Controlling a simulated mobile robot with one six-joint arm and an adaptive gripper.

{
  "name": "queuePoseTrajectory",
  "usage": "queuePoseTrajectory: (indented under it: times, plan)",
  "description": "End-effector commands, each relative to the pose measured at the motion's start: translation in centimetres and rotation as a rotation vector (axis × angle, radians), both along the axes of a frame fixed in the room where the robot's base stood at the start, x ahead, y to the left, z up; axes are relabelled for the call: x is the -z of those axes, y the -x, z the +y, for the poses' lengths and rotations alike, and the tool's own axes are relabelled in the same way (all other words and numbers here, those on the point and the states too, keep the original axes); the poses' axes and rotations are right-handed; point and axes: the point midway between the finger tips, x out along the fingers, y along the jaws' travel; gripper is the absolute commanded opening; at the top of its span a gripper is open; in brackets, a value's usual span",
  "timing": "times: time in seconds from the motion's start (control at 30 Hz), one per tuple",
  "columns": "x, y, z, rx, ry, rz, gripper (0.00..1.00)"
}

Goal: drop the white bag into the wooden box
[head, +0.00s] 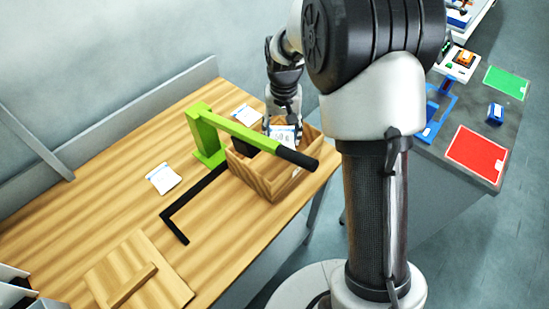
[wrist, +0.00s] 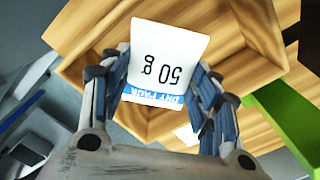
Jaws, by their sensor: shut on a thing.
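In the wrist view the bag (wrist: 166,58) sits upright between the two fingers of my gripper (wrist: 160,80). The wooden box (head: 262,180) is open-topped and stands near the table's right edge. It also shows in the wrist view (wrist: 245,42), behind and around the bag. The bag is at or just above the box's opening; its exact height is hard to tell. The box's inside is partly hidden by a green bar.
A green clamp-like arm (head: 207,137) with a black handle (head: 297,157) crosses over the box. Other white bags lie left of the box (head: 163,178) and behind it (head: 246,114). A wooden lid (head: 138,272) lies at the table's front.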

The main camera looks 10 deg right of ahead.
Motion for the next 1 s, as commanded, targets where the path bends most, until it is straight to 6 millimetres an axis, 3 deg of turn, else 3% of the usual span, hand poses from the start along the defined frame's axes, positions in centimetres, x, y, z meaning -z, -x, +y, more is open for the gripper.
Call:
queuePoseTrajectory:
  times: [0.27,0.3,0.63,1.0]
  plan:
    - [0.22,-0.03,0.0,0.0,0.0,-0.001,0.33]
    - [0.21,-0.03,0.0,0.0,0.0,-0.001,0.57]
    - [0.21,-0.03,0.0,0.0,0.0,-0.001,0.79]
    - [0.03,-0.05,0.0,0.0,0.0,-0.002,0.79]
